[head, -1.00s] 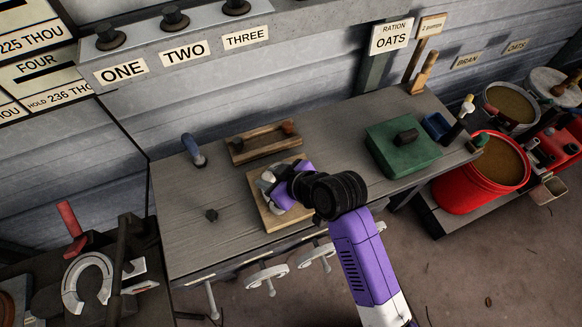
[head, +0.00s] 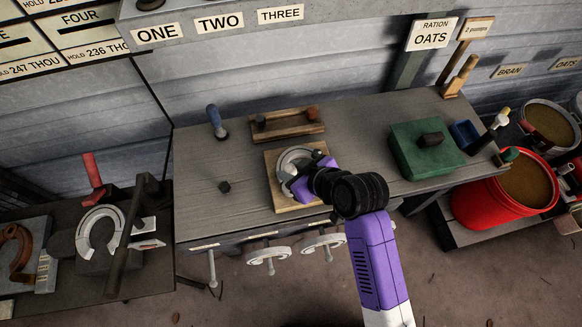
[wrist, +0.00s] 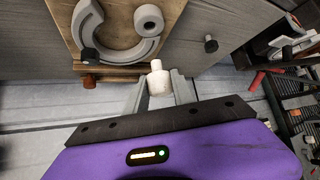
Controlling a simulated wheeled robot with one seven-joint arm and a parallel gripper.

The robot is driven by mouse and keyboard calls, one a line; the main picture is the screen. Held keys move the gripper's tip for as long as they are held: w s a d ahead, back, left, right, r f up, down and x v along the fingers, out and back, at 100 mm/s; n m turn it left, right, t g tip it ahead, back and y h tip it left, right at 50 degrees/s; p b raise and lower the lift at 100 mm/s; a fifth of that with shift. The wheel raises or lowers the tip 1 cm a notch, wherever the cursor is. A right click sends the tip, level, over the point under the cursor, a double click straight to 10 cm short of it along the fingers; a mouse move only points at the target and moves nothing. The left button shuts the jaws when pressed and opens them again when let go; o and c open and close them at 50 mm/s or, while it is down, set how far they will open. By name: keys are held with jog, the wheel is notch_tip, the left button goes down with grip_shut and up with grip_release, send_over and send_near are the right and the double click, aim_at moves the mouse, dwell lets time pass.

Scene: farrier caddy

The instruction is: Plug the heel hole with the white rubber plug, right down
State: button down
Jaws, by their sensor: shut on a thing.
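My gripper (wrist: 158,92) is shut on a white rubber plug (wrist: 158,78), its narrow end standing out past the fingertips. In the wrist view a grey horseshoe (wrist: 86,20) lies on a wooden board (wrist: 120,70). A round grey end with a hole (wrist: 149,19), likely the heel hole, shows beyond the plug, with a gap between them in the picture. In the head view my purple gripper (head: 302,186) is over the board (head: 285,204) and covers part of the horseshoe (head: 290,157). The plug and the hole cannot be made out there.
A green block (head: 425,155) stands to the right. A blue-handled tool (head: 215,120) is at the back left.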

jog(key=shift+f+b, duration=1.7)
jog(key=shift+f, duration=1.2)
jog(key=shift+f, duration=0.25)
jog(key=shift+f+b, duration=0.35)
jog(key=shift+b, duration=0.1)
jog(key=shift+f, duration=0.3)
jog(key=shift+r+p, duration=0.55)
jog(key=shift+r, duration=0.2)
jog(key=shift+f+b, duration=0.55)
jog(key=shift+f, duration=0.3)
